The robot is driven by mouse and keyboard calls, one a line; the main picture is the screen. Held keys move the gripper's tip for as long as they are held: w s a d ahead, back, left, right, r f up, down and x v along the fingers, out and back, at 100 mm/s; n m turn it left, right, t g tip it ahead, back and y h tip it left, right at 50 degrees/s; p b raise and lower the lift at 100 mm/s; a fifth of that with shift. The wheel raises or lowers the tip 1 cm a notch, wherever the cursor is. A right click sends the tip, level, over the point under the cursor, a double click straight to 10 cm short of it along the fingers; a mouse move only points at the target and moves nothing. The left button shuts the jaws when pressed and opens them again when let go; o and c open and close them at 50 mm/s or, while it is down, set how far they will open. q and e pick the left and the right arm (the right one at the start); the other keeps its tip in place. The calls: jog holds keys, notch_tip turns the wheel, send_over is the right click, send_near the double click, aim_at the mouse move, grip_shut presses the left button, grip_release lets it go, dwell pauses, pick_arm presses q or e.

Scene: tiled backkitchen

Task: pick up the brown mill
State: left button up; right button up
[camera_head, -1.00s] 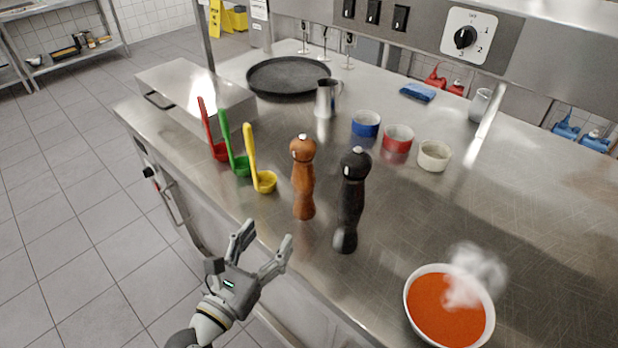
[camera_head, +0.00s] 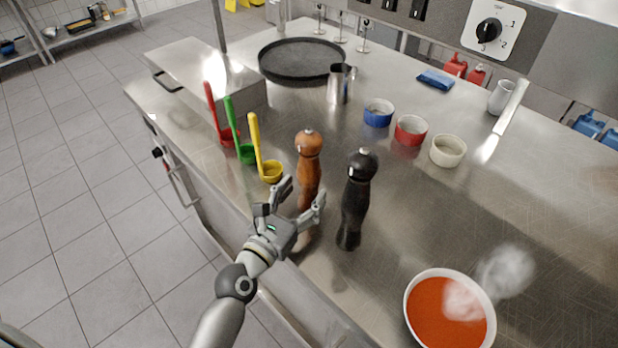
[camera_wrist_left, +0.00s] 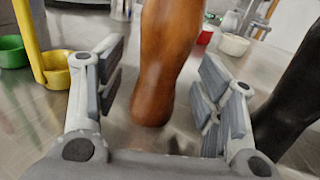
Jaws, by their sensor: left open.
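The brown mill (camera_head: 309,160) stands upright on the steel counter, left of a black mill (camera_head: 355,205). My left gripper (camera_head: 303,196) is open at the brown mill's lower part, on its near side. In the left wrist view the brown mill (camera_wrist_left: 163,60) rises between the two spread fingers, with a gap on each side; its top is out of that view. The black mill (camera_wrist_left: 292,105) shows just beyond the right finger. The gripper partly hides the brown mill's base in the head view. My right gripper is not in view.
Red, green and yellow ladles (camera_head: 258,150) stand left of the mills. Blue, red and cream bowls (camera_head: 447,150) are behind to the right. A steaming soup bowl (camera_head: 450,308) is at the front right. A black pan (camera_head: 301,62) and steel jug (camera_head: 340,84) stand farther back.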

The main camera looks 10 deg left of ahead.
aim_at(304, 193)
pick_arm(q)
jog(key=shift+x, duration=1.6)
jog(key=shift+f, duration=0.15)
jog(key=shift+s, duration=0.1)
grip_shut()
